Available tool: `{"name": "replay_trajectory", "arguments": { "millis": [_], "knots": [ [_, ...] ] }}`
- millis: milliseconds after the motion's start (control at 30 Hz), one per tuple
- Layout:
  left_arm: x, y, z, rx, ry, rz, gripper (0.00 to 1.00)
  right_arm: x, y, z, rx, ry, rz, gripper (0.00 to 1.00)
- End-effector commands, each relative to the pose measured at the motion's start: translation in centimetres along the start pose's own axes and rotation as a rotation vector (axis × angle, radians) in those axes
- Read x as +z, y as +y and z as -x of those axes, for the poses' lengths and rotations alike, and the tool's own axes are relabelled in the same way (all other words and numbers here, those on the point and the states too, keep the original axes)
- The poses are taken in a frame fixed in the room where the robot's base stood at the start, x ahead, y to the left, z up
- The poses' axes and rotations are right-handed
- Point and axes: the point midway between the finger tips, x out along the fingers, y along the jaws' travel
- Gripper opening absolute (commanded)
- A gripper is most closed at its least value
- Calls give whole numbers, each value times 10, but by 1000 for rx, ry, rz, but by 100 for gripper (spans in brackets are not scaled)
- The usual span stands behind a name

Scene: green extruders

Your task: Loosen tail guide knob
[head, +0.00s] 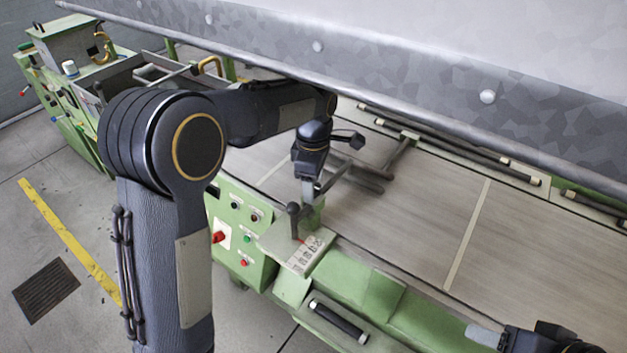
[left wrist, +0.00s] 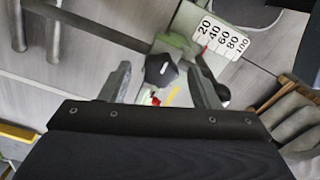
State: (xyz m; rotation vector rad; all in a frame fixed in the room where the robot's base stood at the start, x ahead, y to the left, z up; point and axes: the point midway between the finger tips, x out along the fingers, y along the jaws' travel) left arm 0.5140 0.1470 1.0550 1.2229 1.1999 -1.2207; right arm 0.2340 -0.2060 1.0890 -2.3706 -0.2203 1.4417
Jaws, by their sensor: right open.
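A black lobed knob (left wrist: 161,68) with a pale mark on top sits on a green block (head: 312,214) in the left wrist view. It lies between the two fingers of my left gripper (left wrist: 160,85), which are open with a gap on each side. In the head view my left gripper (head: 308,190) points down over the block and largely hides the knob. A scale plate marked 20 to 100 (left wrist: 222,42) with a red pointer lies beside the knob; it also shows in the head view (head: 305,255). My right gripper (head: 485,335) is partly in view at the bottom right, open and away from the knob.
A dark lever (head: 293,210) stands close beside my left gripper. A green panel with buttons (head: 240,235) is left of the scale. A large grey hood edge (head: 400,70) hangs above the arm. The belt (head: 420,215) to the right is mostly bare.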

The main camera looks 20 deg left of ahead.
Motion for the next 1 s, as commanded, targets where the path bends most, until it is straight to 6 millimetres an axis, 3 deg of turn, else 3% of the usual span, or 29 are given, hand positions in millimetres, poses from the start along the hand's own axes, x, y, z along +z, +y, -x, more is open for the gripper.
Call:
{"name": "replay_trajectory", "arguments": {
  "millis": [267, 700, 1000],
  "knots": [
    [1, 1, 8, 3, -1, -1, 56, 0, 0, -1, 0, 0, 0, 56],
    [0, 0, 73, 2, 0, 0, 56, 2, 2, -4, 0, 0, 0, 56],
    [0, 0, 78, -1, 0, 0, 56, 2, 2, -4, 0, 0, 0, 56]
  ]
}}
